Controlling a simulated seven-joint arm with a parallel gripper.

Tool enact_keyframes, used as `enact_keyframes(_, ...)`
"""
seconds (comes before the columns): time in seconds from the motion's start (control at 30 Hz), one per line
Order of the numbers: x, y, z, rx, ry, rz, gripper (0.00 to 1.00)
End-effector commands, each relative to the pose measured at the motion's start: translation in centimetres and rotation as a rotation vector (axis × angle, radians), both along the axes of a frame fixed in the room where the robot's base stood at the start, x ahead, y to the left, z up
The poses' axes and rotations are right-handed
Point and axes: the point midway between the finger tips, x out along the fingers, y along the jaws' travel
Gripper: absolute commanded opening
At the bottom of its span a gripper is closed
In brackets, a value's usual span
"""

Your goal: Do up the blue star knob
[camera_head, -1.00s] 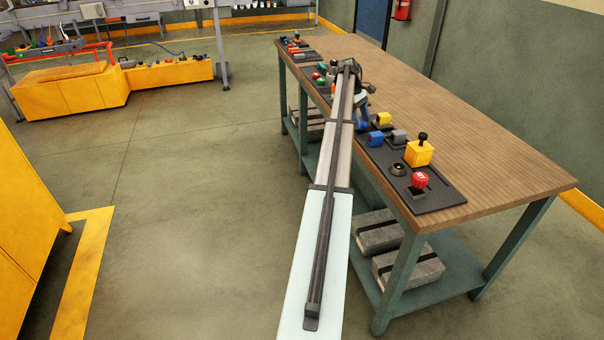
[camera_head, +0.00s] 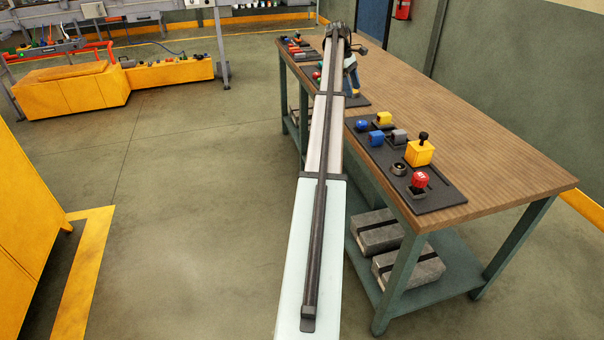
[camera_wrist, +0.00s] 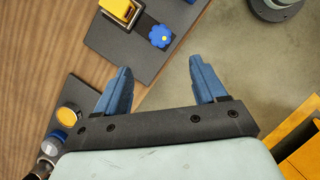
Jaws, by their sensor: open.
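The blue star knob (camera_wrist: 161,36) shows in the wrist view as a lobed blue knob with a small yellow centre, near the corner of a dark board (camera_wrist: 128,54). In the head view it appears to be the blue piece (camera_head: 361,124) at the board's far left corner. My gripper (camera_wrist: 158,64) is open and empty, its two blue fingers wide apart. The knob lies beyond the fingertips in the wrist view, apart from them. In the head view my gripper (camera_head: 351,82) is above the bench's left edge, farther back than the knob.
A yellow block (camera_wrist: 118,10) sits beside the knob. The board also bears a red button (camera_head: 420,180) and a tall yellow box (camera_head: 419,153). Another dark board (camera_wrist: 70,95) with a yellow button is close to my left finger. The wooden bench top (camera_head: 470,130) is clear to the right.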

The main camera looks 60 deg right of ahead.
Motion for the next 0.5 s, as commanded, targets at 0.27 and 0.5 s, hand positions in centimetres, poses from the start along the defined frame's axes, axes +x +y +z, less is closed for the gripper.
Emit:
enact_keyframes(0.27,0.3,-0.8,0.0,-0.124,-0.018,-0.199,0.71)
enact_keyframes(0.5,1.1,-2.1,-0.2,-0.26,-0.084,-0.364,0.71)
